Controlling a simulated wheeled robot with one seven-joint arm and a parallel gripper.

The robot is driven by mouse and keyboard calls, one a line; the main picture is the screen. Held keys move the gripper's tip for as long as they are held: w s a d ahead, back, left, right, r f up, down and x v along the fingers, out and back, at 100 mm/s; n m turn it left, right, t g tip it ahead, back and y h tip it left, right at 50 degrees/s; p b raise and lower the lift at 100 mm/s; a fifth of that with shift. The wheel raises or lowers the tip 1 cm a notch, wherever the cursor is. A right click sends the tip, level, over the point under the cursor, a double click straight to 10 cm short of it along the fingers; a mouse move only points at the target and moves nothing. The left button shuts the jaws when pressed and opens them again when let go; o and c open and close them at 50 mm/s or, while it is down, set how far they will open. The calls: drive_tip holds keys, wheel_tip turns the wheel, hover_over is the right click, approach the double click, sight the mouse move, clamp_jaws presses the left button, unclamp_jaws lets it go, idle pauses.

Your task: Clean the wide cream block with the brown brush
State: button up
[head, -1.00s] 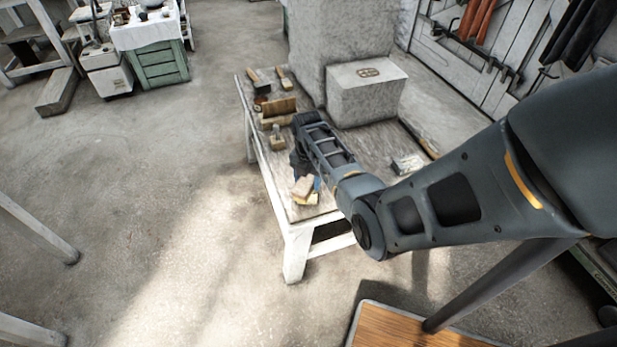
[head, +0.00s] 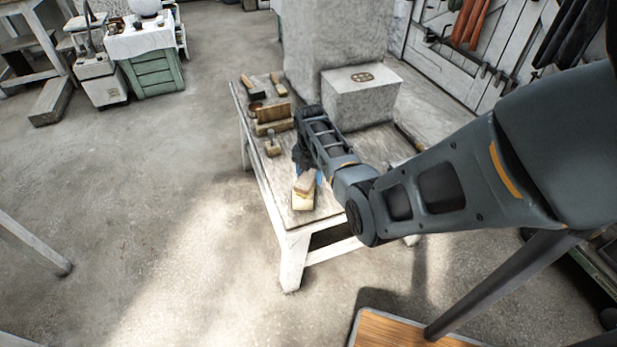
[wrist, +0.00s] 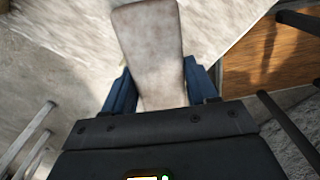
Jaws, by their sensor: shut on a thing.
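My gripper (wrist: 160,88) is shut on a long, pale brown piece, which I take to be the brown brush (wrist: 150,45); it sticks out between the blue fingers. In the head view the brush (head: 305,184) shows as a tan piece at the near end of the table, beside the blue of my gripper (head: 313,178). A cream block (head: 302,202) shows just below the brush near the table's front corner. The brush overlaps the block in the picture; I cannot tell whether they touch. The brush's bristles are not clear, and my arm hides part of the scene.
The worn table (head: 262,180) also holds a wooden box-like piece (head: 272,118), a small wooden tool (head: 271,146) and two brushes (head: 250,88) at the back left. Open floor lies to the left.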

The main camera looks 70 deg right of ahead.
sight(304, 183)
drive_tip(key=shift+a, duration=0.1)
drive_tip(key=shift+a+r+p, duration=0.1)
drive_tip(key=shift+a+p, duration=0.6)
drive_tip(key=shift+a, duration=0.05)
drive_tip(key=shift+w+a+p, duration=0.15)
drive_tip(key=shift+a+p, duration=0.65)
drive_tip(key=shift+a, duration=0.6)
drive_tip(key=shift+d+r, duration=0.3)
drive_tip(key=shift+d, duration=0.3)
drive_tip(key=shift+d+r, duration=0.3)
drive_tip(key=shift+d, duration=0.25)
